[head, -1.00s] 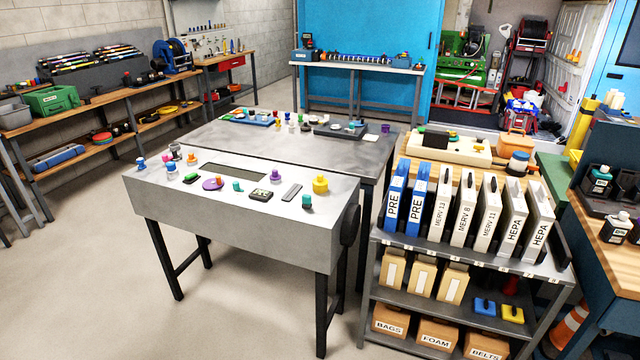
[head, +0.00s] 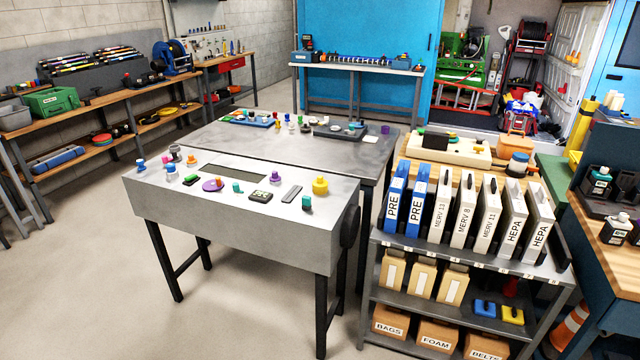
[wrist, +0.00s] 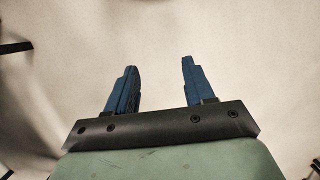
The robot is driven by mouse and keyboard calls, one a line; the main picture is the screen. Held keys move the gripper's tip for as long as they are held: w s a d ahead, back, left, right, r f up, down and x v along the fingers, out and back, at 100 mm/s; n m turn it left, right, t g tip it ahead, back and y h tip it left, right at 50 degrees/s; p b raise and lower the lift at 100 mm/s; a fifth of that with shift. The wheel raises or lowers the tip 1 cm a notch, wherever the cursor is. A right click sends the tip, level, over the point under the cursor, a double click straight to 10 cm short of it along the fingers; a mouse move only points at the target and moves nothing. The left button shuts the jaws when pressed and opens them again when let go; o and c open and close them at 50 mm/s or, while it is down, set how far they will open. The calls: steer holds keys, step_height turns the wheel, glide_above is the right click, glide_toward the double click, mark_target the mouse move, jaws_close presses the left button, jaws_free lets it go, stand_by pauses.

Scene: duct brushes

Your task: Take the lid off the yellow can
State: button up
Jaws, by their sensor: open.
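A yellow can (head: 320,186) stands upright near the right end of the grey workbench top in the head view. A smaller knob or lid piece seems to sit on its top, but it is too small to make out. My gripper (wrist: 157,85) shows in the wrist view with its two blue fingers apart and nothing between them. Below the fingers is only pale bare floor. My gripper does not show in the head view, and the can does not show in the wrist view.
On the grey workbench (head: 240,220), a teal piece (head: 307,202) stands just in front of the can and a grey bar (head: 292,193) lies left of it. A purple disc (head: 213,184) and several small items stand further left. A filter rack (head: 465,250) stands to the right.

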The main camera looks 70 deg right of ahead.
steer(key=w+d+r+m+t, duration=0.1)
steer(key=w+d+r+t, duration=0.1)
steer(key=w+d+r, duration=0.45)
steer(key=w+d+r+m+t, duration=0.1)
steer(key=w+d+r, duration=0.2)
steer(key=w+r, duration=0.65)
steer(key=w+d+r+m, duration=0.1)
steer(key=w+d+m, duration=0.1)
steer(key=w+d, duration=0.35)
steer(key=w+d+r+m, duration=0.1)
steer(key=w+d+r, duration=0.1)
steer(key=d, duration=0.7)
steer(key=s+d+r+m, duration=0.2)
steer(key=d+r, duration=0.4)
steer(key=d, duration=0.8)
steer(key=s+d+r+m, duration=0.3)
steer(key=d+r, duration=0.4)
steer(key=d, duration=0.8)
steer(key=s+d+r+m, duration=0.3)
steer(key=d+r, duration=0.3)
steer(key=d, duration=0.9)
steer(key=shift+r, duration=0.15)
steer(key=s+d+r+m, duration=0.3)
steer(key=s+d+r, duration=0.45)
steer(key=d, duration=0.35)
steer(key=m, duration=0.2)
glide_toward(320, 177)
step_height(320, 177, down, 9)
steer(key=shift+r, duration=0.1)
jaws_close()
